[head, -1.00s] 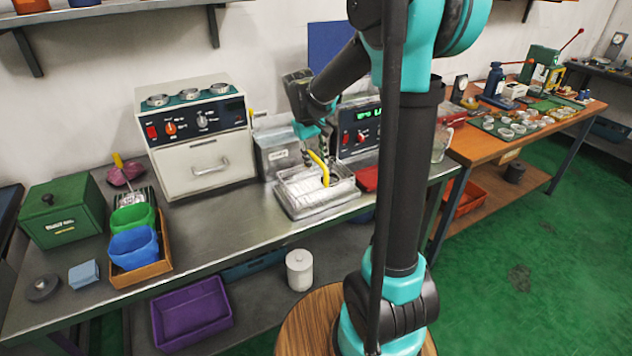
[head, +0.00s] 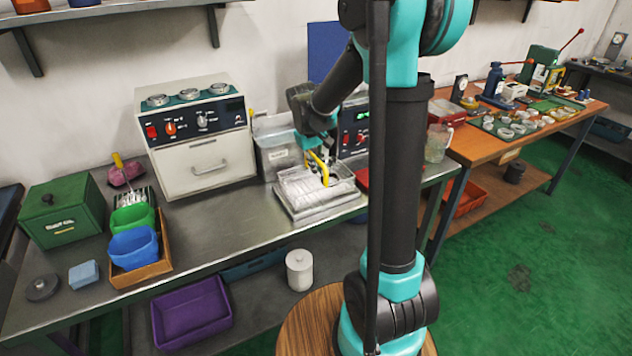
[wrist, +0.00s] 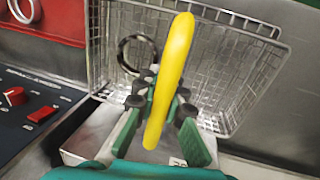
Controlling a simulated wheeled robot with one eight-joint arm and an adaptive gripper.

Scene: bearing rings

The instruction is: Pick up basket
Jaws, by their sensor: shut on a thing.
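The basket (head: 337,178) is a silver wire mesh basket with a yellow handle (head: 321,168). In the head view it is at the metal tray on the back right of the steel bench. In the wrist view the basket's mesh (wrist: 240,75) fills the upper middle and the yellow handle (wrist: 170,80) runs across my fingers. My gripper (head: 312,150) is above the basket, shut on its handle; it also shows in the wrist view (wrist: 160,105). A dark ring (wrist: 137,54) shows against the mesh. Whether the basket touches the tray is unclear.
A control box (head: 353,130) stands close behind, right of the gripper. A white oven-like unit (head: 195,140) is to the left. A red lid or tray (head: 362,179) and a glass jug (head: 437,145) lie to the right. The bench's middle front (head: 215,225) is clear.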

